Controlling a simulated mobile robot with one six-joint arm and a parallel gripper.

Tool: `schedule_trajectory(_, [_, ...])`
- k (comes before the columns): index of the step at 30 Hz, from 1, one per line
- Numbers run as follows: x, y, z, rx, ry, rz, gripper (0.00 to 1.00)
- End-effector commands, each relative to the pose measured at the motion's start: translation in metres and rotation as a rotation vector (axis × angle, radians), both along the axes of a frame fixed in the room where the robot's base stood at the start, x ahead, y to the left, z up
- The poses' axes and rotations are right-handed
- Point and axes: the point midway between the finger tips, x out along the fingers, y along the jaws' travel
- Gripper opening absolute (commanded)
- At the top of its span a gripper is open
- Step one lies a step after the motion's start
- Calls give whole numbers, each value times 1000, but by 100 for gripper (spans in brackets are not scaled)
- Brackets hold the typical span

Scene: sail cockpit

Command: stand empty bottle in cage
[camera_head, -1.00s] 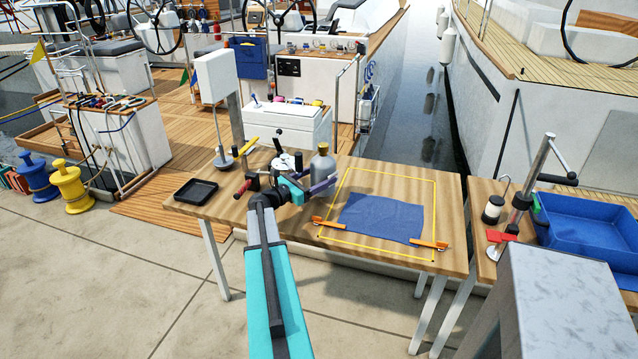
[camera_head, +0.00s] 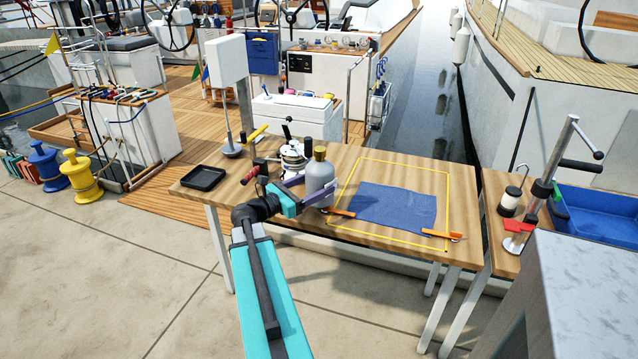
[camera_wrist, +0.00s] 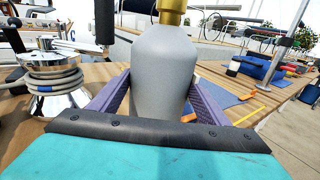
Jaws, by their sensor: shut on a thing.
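A grey bottle (camera_head: 320,180) with a gold-brown cap is at the front middle of the wooden table. My gripper (camera_head: 318,190) is shut on it, with the purple fingers on both sides of its body. The bottle also fills the middle of the wrist view (camera_wrist: 161,72), upright between the two fingers (camera_wrist: 160,100). Its base is hidden, so I cannot tell whether it touches the table. I cannot make out a cage for certain in these frames.
A winch (camera_head: 292,157) stands just left of the bottle. A black tray (camera_head: 204,178) lies on the table's left end. A blue cloth (camera_head: 395,205) lies inside a yellow outline with orange tools. A blue bin (camera_head: 600,218) sits on the right table.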

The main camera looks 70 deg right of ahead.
Motion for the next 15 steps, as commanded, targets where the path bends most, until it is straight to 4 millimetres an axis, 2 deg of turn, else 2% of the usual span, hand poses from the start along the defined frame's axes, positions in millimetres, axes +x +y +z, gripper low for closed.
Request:
schedule_trajectory(1, [-2, 10, -1, -4, 1, 1, 13])
schedule_trajectory(6, [-2, 32, 0, -4, 2, 1, 13])
schedule_trajectory(15, [-2, 59, 1, -5, 1, 0, 13])
